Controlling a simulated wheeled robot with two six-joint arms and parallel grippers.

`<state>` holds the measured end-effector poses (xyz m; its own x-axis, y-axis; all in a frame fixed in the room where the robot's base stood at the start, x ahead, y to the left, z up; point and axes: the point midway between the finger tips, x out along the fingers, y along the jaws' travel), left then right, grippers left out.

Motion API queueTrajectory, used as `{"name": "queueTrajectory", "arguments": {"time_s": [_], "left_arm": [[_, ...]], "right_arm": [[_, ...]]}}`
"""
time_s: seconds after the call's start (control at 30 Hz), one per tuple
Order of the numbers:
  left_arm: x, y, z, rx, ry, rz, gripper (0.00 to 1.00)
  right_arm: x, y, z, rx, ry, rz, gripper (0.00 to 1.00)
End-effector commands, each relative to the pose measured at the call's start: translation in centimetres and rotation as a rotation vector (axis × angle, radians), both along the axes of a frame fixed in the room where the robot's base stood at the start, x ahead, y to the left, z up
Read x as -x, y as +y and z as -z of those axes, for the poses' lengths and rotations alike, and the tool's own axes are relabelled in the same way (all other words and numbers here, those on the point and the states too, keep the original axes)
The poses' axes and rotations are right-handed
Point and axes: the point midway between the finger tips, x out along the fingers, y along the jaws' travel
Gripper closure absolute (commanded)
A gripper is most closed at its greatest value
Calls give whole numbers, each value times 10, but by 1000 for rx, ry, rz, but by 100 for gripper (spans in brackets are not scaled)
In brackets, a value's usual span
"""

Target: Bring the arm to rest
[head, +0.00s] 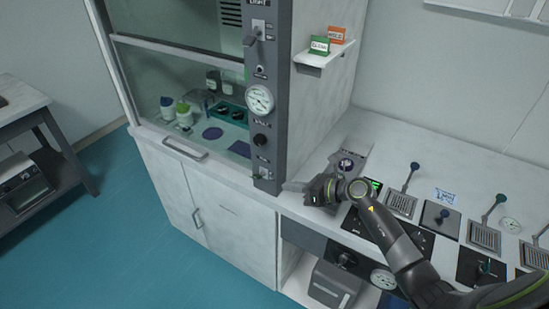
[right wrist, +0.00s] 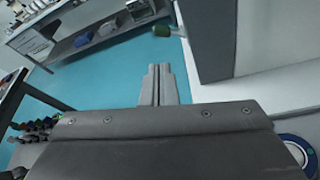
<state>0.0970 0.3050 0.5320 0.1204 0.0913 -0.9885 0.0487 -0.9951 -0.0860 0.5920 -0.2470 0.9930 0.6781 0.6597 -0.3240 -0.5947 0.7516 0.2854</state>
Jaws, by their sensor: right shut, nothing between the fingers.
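My right arm (head: 392,240) comes in from the lower right in the head view and reaches over the counter. Its gripper (head: 290,187) is at the counter's left end, close to the fume hood's control post, and looks small and partly hidden by the wrist. In the right wrist view the two fingers (right wrist: 158,72) lie together, shut, with nothing between them. Blue floor shows beyond their tips. My left gripper is in neither view.
The fume hood (head: 277,100) stands left of the gripper, with bottles and a teal tray (head: 232,113) inside. The counter (head: 455,185) to the right carries several levers, vents and gauges. A small shelf (head: 322,53) holds green and orange boxes. Open floor (head: 120,220) lies left.

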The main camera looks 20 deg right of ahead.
Motion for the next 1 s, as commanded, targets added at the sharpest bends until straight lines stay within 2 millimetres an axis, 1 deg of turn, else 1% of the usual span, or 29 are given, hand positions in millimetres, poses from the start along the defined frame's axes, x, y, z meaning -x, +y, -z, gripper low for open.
{"name": "queueTrajectory", "arguments": {"time_s": [0.17,0.27,0.37,0.47,0.5,0.57,0.6,0.67,0.77,0.83,0.93,1.0], "left_arm": [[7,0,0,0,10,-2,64],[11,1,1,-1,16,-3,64],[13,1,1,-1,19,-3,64],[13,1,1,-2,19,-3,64],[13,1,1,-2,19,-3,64],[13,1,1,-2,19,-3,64],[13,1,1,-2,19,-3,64],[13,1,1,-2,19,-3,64],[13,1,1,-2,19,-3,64],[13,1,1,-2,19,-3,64],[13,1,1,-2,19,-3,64],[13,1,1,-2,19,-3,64]], "right_arm": [[1,1,-2,-16,-4,9,100],[2,3,-12,-95,-26,58,100],[5,2,-33,-260,-63,158,100],[13,-8,-57,-481,-92,295,100],[16,-15,-66,-575,-98,354,100],[24,-27,-77,-712,-101,443,100],[29,-36,-82,-806,-98,503,100],[38,-51,-88,-944,-90,597,100],[57,-77,-88,-1168,-59,758,100],[73,-95,-83,-1320,-25,875,100],[99,-116,-68,-1529,38,1050,100],[120,-128,-54,-1664,92,1178,100]]}}
